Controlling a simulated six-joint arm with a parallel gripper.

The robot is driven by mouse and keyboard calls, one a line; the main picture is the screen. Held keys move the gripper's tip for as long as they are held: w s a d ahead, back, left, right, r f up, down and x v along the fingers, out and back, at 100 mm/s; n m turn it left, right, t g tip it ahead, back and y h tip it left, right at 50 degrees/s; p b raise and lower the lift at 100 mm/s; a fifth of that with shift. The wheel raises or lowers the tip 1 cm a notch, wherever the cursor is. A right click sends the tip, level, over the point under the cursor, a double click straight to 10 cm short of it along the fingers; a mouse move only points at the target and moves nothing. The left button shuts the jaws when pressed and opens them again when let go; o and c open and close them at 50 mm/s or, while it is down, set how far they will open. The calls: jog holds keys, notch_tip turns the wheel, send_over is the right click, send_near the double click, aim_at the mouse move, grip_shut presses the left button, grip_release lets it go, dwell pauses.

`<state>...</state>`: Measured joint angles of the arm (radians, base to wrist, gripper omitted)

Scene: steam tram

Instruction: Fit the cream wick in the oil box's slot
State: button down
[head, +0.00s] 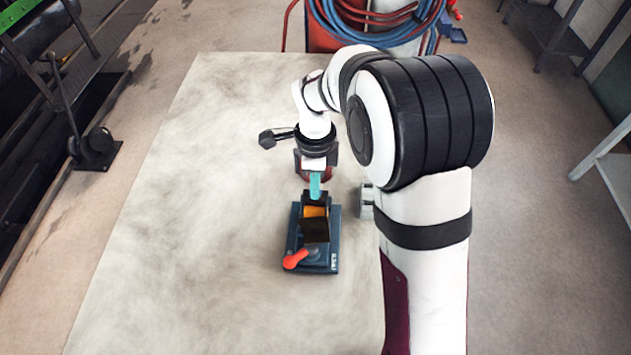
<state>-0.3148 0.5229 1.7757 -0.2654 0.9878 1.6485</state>
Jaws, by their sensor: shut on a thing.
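The dark blue oil box (328,262) stands on the pale mat near the middle of the head view. It has a raised dark housing with an orange-amber inside and a red-orange lever (295,259) at its near left. My gripper (316,177) is just beyond the housing, pointing down, shut on a small teal piece (315,187). The teal piece hangs upright at the housing's far edge; I cannot tell whether it touches it. No cream-coloured wick can be made out. The slot is not clearly visible from here.
A small grey object (366,202) is right of the oil box, partly hidden by my arm. The pale mat (190,220) is clear to the left. Blue and red hoses (395,25) are at the back. A dark lever stand (95,150) is at far left.

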jog(key=shift+f, duration=0.15)
dwell(0.5)
jog(key=c, duration=0.6)
grip_release()
jog(key=shift+c, duration=0.2)
jog(key=shift+r, duration=3.55)
jog(key=s+d+r+n, duration=0.1)
jog(key=s+d+n, duration=0.2)
jog(key=s, duration=0.5)
jog(key=s+d+r+n+y, duration=0.1)
jog(key=s+d+n, duration=0.2)
jog(key=s, duration=0.6)
jog(key=s+d+r+n, duration=0.1)
jog(key=s+d+n, duration=0.2)
jog(key=s+n, duration=0.3)
jog(key=s, duration=0.2)
jog(key=shift+s+r+n+y, duration=0.2)
jog(key=shift+s+n+y, duration=0.1)
jog(key=shift+y, duration=0.1)
